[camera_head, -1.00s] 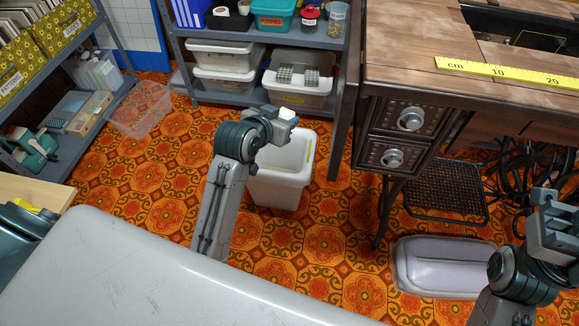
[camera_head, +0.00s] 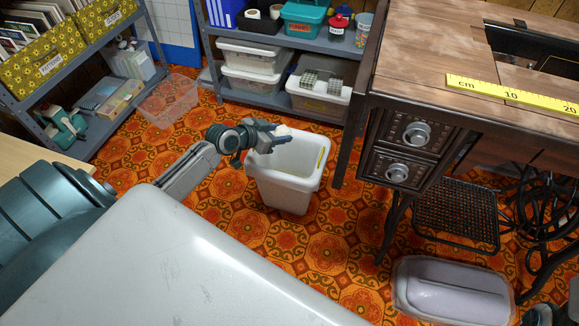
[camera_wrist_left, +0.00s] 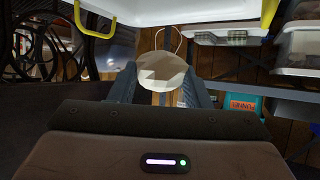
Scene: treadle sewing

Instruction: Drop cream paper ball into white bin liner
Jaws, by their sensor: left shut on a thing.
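The cream paper ball (camera_head: 283,130) is held at the tip of my left gripper (camera_head: 276,138), above the far left rim of the white bin (camera_head: 284,194). In the left wrist view, the faceted ball (camera_wrist_left: 162,72) sits between the two fingers, which are shut on it. The bin stands upright on the floor and is open at the top, with a yellow mark on its inner right wall. I cannot make out a separate liner. My right gripper is out of view; only a small grey part shows at the bottom right edge.
A shelf (camera_head: 275,97) with lidded boxes stands behind the bin. A wooden sewing table (camera_head: 420,72) with drawers is to the right. A lilac rounded case (camera_head: 452,290) lies on the floor. A clear crate (camera_head: 167,100) sits at left. Patterned floor around the bin is free.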

